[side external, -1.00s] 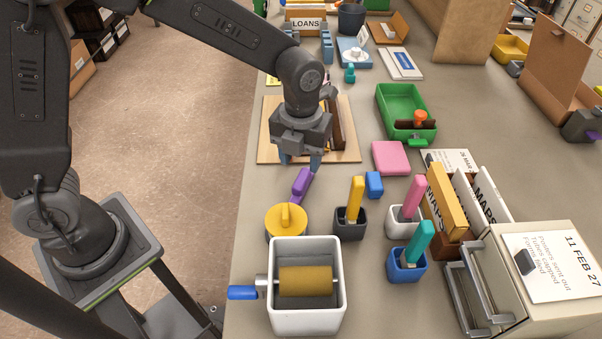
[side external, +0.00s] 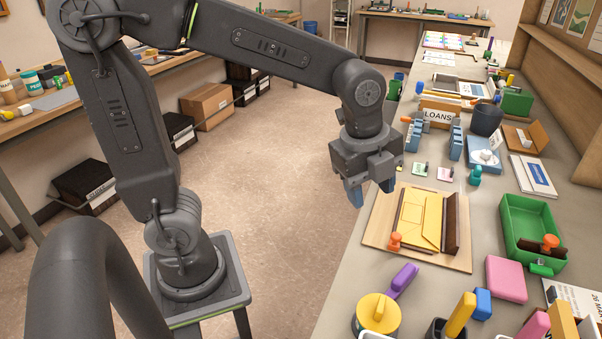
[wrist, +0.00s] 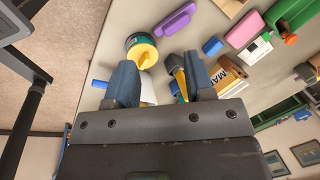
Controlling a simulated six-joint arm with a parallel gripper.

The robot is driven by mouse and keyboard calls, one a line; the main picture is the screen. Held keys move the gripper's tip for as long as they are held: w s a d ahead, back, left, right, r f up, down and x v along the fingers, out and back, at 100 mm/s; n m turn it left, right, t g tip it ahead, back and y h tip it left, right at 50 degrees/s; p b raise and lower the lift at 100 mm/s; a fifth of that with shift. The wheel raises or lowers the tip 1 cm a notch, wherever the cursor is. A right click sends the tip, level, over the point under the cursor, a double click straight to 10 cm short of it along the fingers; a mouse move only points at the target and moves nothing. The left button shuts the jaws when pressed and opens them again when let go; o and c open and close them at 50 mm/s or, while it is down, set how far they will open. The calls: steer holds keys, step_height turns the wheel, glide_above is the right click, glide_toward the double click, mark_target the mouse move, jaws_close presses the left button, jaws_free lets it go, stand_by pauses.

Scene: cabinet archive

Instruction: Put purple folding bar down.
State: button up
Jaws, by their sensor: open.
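The purple folding bar (side external: 405,277) lies on the grey table, just behind the round pot with the yellow lid (side external: 377,312). It also shows in the wrist view (wrist: 175,20), apart from that pot. My gripper (side external: 371,192) is open and empty. It is raised, clear of the bar, and appears over the table's left edge in the side view. In the wrist view its two blue fingers (wrist: 161,78) stand wide apart with nothing held between them. The wooden board (side external: 379,240) behind the bar carries a yellow envelope (side external: 419,220) and a dark brown strip.
An orange-knobbed piece (side external: 395,241) stands at the board's front left. A pink block (side external: 506,278), a blue block (side external: 482,303) and a green tray (side external: 528,222) lie to the right. Holders with upright coloured handles stand in front. The LOANS box (side external: 439,114) is farther back.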

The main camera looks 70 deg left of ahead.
steer(key=s+a+r+n+t, duration=0.1)
steer(key=s+a+n, duration=0.1)
steer(key=s+n, duration=0.3)
steer(key=s+a+n+t, duration=0.2)
steer(key=s+n, duration=0.3)
steer(key=n, duration=0.8)
steer(key=shift+a+r, duration=0.35)
steer(key=shift+a, duration=0.4)
steer(key=shift+s, duration=0.1)
